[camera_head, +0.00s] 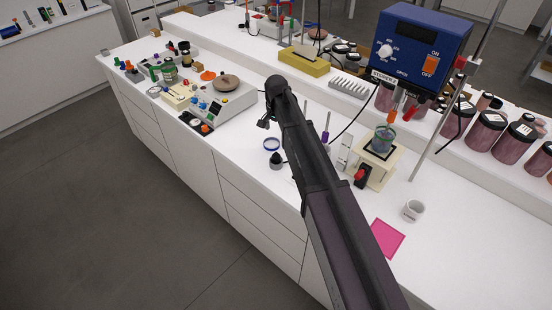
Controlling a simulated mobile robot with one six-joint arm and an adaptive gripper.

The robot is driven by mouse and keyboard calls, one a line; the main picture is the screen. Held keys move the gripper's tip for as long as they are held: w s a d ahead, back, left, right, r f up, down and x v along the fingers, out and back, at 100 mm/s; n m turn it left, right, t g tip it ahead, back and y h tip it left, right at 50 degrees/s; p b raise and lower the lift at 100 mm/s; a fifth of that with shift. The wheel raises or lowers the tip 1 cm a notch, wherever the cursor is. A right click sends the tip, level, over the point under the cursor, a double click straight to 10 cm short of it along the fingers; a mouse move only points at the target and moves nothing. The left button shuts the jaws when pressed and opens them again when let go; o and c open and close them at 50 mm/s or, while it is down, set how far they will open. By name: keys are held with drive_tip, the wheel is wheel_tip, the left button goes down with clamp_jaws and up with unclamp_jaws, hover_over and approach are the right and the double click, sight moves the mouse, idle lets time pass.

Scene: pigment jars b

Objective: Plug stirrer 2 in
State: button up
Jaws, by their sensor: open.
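The blue stirrer motor (418,45) hangs on a metal stand at the upper right. It has a white knob and an orange ON/OFF switch; a small label (383,76) below it is too small to read surely. A black cable (352,119) runs down from it toward the bench and passes out of sight near my arm. I cannot make out its plug or a socket. My gripper (264,123) is small and dark at the far end of my arm, above the bench left of the stirrer. It is open, with nothing seen in it.
A glass beaker (383,139) stands on a cream base under the stirrer. Pigment jars (486,132) line the raised shelf.

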sight(276, 154)
drive_tip(key=shift+f, duration=0.1)
idle(0.3)
wheel_tip(276, 154, down, 8)
drive_tip(key=b, duration=0.8)
drive_tip(key=shift+f+b, duration=0.2)
drive_tip(key=shift+b, duration=0.15)
drive_tip(key=shift+f, duration=0.15)
drive_tip(key=shift+w+f+b, duration=0.15)
drive_tip(key=shift+f+b, duration=2.3)
drive_tip(key=shift+b, duration=0.15)
drive_tip(key=c, duration=1.2)
